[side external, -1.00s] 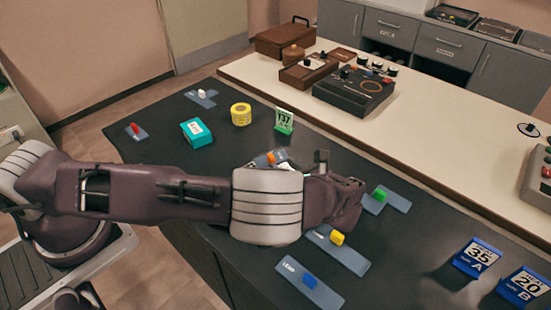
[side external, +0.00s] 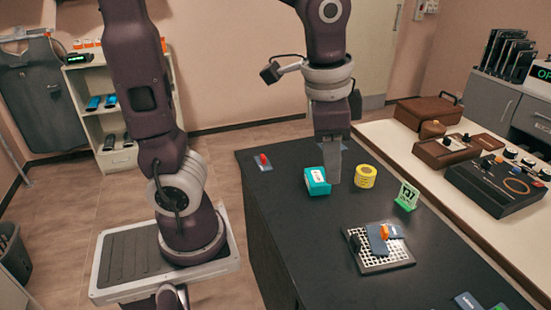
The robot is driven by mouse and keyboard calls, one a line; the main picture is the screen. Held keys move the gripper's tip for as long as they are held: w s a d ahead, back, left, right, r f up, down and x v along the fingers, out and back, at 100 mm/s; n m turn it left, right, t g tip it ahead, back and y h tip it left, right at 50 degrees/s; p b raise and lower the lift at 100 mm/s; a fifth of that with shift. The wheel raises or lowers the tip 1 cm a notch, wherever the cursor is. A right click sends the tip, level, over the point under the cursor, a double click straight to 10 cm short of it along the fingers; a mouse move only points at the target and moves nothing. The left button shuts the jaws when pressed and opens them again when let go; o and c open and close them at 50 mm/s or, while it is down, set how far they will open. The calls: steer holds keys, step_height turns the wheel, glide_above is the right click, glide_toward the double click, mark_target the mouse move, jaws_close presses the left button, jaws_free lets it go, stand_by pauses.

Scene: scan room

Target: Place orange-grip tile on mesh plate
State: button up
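The orange-grip tile (side external: 377,241) is blue-grey with an orange grip (side external: 384,231) and lies over the pale perforated mesh plate (side external: 390,259) on the dark table. Its exact seating on the mesh is too small to tell. A black upright piece (side external: 354,242) stands at the plate's left side. My gripper (side external: 332,178) points down over the table, behind and to the left of the plate and well apart from the tile. It shows between a teal box and a yellow roll. Its fingers are seen nearly edge-on, so their opening is unclear.
The teal box (side external: 317,181) and yellow roll (side external: 365,176) stand close beside my gripper. A green 137 sign (side external: 407,197) stands right of them. A red-grip tile (side external: 263,163) lies at the far left. A pale counter (side external: 408,145) with equipment runs along the right.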

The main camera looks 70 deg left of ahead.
steer(key=s+r+n+t, duration=0.2)
steer(key=s+n+t, duration=0.1)
steer(key=s, duration=0.7)
steer(key=shift+n, duration=0.9)
